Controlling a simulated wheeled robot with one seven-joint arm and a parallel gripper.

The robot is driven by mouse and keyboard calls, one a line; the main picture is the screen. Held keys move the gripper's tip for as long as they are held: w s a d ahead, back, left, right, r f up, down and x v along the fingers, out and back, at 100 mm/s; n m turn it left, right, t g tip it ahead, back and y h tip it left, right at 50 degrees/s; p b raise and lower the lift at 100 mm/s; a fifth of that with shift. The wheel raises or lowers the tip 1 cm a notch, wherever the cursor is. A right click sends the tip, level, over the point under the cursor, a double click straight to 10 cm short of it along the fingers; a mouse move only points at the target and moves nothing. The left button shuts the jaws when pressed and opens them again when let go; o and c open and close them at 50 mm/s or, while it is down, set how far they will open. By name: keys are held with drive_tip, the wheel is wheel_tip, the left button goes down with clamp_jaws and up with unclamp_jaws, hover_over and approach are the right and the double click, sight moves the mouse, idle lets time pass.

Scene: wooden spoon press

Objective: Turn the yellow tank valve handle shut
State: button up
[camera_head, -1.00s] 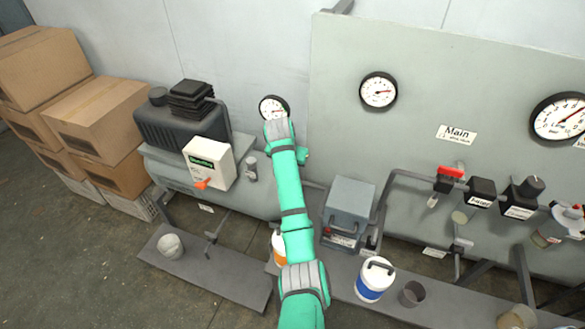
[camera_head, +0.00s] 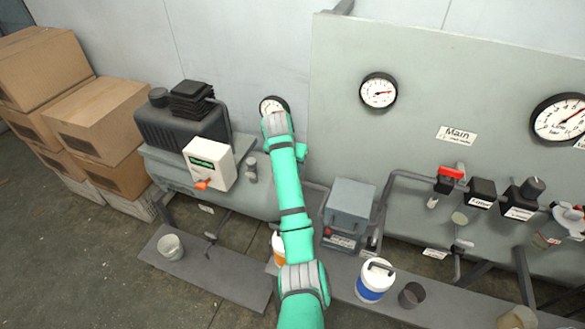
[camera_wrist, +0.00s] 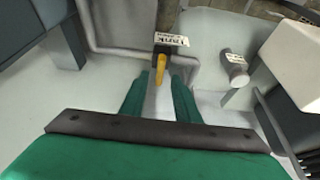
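In the wrist view the yellow valve handle (camera_wrist: 160,66) hangs below a black valve body with a white "Tank" label (camera_wrist: 171,39). My gripper (camera_wrist: 160,77) is open. Its two green fingers point toward the handle, one to each side of it in the picture. The gap between them looks empty apart from the handle's lower end. I cannot tell how deep the handle sits between them or whether they touch it. In the head view my arm hides the handle and the fingers.
A compressor tank (camera_head: 262,202) with a white switch box (camera_head: 208,163) stands left of my arm. A grey box unit (camera_head: 349,206) is to the right. A gauge (camera_head: 272,106) sits partly behind my wrist. The panel (camera_head: 410,140) carries pipes and valves.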

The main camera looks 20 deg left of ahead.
drive_tip(key=v, duration=0.8)
